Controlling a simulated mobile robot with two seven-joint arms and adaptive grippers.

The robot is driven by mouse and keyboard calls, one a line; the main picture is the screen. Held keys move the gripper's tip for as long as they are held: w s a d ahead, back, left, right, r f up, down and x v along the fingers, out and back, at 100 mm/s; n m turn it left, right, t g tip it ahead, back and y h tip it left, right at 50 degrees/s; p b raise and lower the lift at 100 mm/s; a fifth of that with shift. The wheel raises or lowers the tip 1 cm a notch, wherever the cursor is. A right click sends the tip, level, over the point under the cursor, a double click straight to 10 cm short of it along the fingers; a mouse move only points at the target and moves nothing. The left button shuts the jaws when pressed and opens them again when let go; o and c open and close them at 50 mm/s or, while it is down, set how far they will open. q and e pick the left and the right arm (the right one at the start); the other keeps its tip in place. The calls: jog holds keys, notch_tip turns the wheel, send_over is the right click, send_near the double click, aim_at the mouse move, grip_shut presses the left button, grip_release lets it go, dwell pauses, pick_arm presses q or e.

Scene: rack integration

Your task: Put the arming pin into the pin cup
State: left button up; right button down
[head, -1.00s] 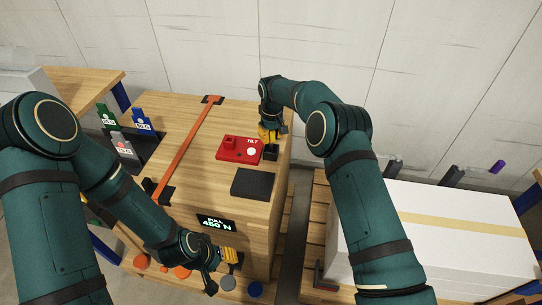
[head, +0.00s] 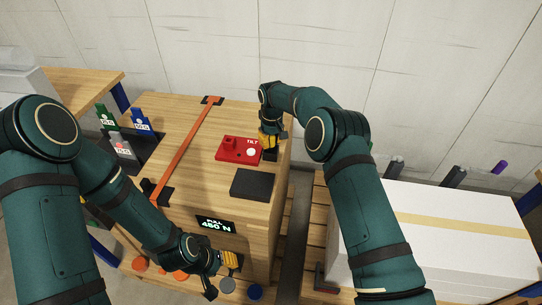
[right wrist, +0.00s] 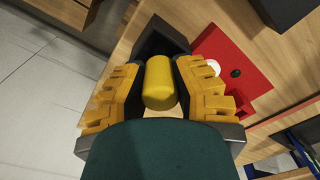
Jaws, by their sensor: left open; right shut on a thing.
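The arming pin (right wrist: 158,84), a yellow cylinder, sits between the yellow-padded fingers of my right gripper (right wrist: 157,88), which is shut on it. In the right wrist view, the dark pin cup (right wrist: 160,38) lies just beyond the pin's far end. I cannot tell whether the pin's tip is inside the cup. In the head view, my right gripper (head: 269,142) is directly over the cup (head: 270,156), beside the red tilt block, and hides the pin. My left gripper (head: 222,271) is open and empty, low at the crate's front edge.
The red tilt block (head: 238,150) and a black pad (head: 253,184) are close to the cup on the wooden crate top (head: 190,135). An orange strap (head: 187,150) crosses the crate. A white box (head: 445,240) stands at the right, across a gap.

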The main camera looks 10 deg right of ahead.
jog(key=shift+f, duration=0.15)
jog(key=c, duration=0.8)
grip_release()
jog(key=r, duration=1.2)
jog(key=shift+s+d, duration=0.1)
jog(key=shift+s, duration=0.1)
